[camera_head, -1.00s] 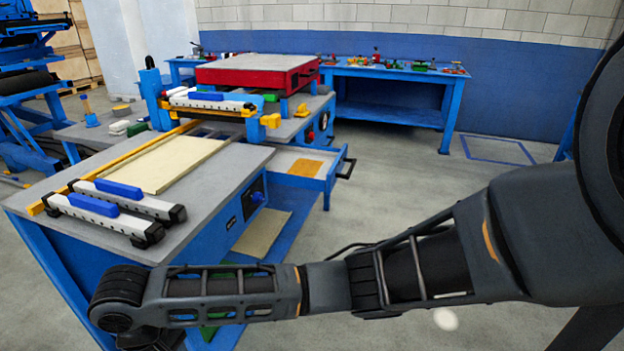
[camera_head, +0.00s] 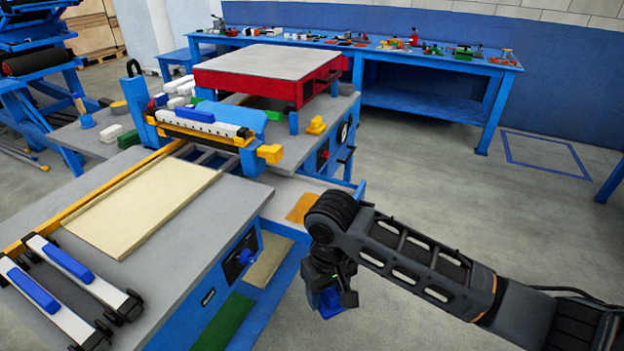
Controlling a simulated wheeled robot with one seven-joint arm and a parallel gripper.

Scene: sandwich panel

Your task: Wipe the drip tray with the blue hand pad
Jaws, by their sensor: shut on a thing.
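My gripper (camera_head: 334,287) hangs at the lower middle of the head view, pointing down. It is shut on the blue hand pad (camera_head: 329,303), which shows as a blue block between the dark fingers. What looks like the drip tray (camera_head: 276,190) sticks out from the bench's right side, above and left of my gripper. An orange-brown patch (camera_head: 300,207) lies on its floor. My arm's wrist hides the tray's front right part. The pad is apart from the tray, nearer the camera.
A pale panel (camera_head: 140,208) lies on the grey worktop, with two white bars with blue grips (camera_head: 58,257) near its front. A red-sided press (camera_head: 265,75) stands behind. A blue bench with small tools (camera_head: 440,70) lines the wall. The floor at right is clear.

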